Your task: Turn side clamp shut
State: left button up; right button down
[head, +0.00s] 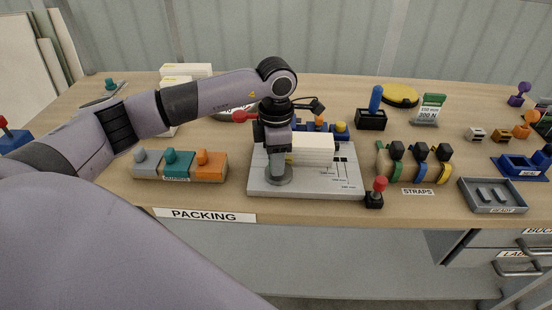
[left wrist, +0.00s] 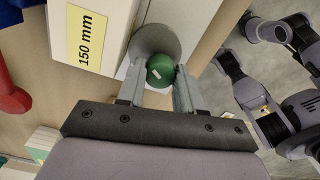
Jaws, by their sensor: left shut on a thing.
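My left gripper (head: 277,165) points down at the left front of a grey fixture plate (head: 320,184). In the left wrist view, its two fingers (left wrist: 158,82) are shut on a round green knob (left wrist: 161,67) with a small white mark. The knob sits over a round grey disc (left wrist: 157,42), whose front also shows in the head view (head: 279,180). I take this knob to be the side clamp's; my gripper hides it in the head view. A white box (head: 314,149) lies on the plate beside the gripper, labelled 150 mm (left wrist: 85,38). My right gripper cannot be made out.
Left of the plate is a block of grey, teal and orange parts (head: 180,168). A red-knobbed black stand (head: 375,196) is close to the plate's right front corner. Straps (head: 418,165) and a grey tray (head: 492,197) lie farther right. The bench's front edge is close to the plate.

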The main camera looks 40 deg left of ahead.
pick_arm(q)
jog(key=n, duration=0.6)
jog(key=shift+n, duration=0.3)
jog(key=shift+r, duration=0.1)
dwell(0.3)
jog(key=o, duration=1)
jog(key=shift+o, duration=0.2)
jog(key=shift+r+b, duration=0.45)
jog(key=shift+r, duration=3.1)
